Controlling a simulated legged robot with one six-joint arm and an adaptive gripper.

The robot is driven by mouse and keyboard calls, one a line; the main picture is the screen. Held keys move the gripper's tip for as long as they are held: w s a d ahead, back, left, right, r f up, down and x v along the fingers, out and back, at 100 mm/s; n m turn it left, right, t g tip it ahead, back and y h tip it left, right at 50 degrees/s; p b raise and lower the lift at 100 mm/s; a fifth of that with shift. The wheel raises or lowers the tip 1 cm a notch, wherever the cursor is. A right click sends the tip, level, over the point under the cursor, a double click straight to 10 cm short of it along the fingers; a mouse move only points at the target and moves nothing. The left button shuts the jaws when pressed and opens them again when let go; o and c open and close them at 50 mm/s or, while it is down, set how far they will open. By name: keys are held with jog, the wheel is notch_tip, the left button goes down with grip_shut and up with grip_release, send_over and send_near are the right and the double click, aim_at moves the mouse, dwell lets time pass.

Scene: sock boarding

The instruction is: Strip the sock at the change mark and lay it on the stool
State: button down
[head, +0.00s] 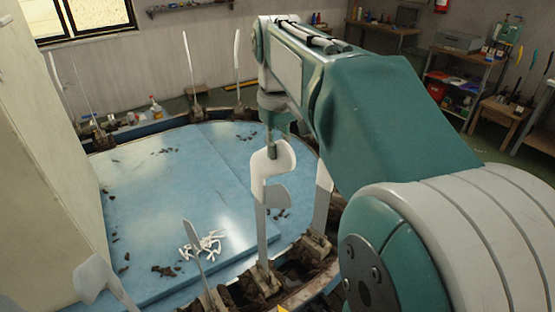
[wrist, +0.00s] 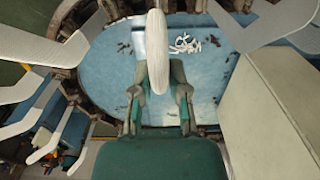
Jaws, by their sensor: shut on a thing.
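My gripper (head: 271,140) points down in the head view, over the near rim of the round blue table. It is shut on a white, foot-shaped sock (head: 268,164). In the wrist view the sock (wrist: 157,45) shows as a pale ribbed shape standing up between the fingers of my gripper (wrist: 162,95). Just below the sock is the foot part of an upright white board (head: 262,235). I cannot tell whether the sock still touches this board. A small yellow patch (head: 283,309) shows at the bottom edge; I cannot tell if it is the change mark. I cannot make out the stool for certain.
Several thin white boards stand around the table rim, such as one (head: 237,65) at the back. A white tangled pile (head: 203,247) and dark scraps lie on the blue tabletop (head: 150,200). A tall pale panel (head: 45,150) blocks the left. A low wooden bench (head: 500,118) stands at right.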

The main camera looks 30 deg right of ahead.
jog(key=shift+r, duration=5.05)
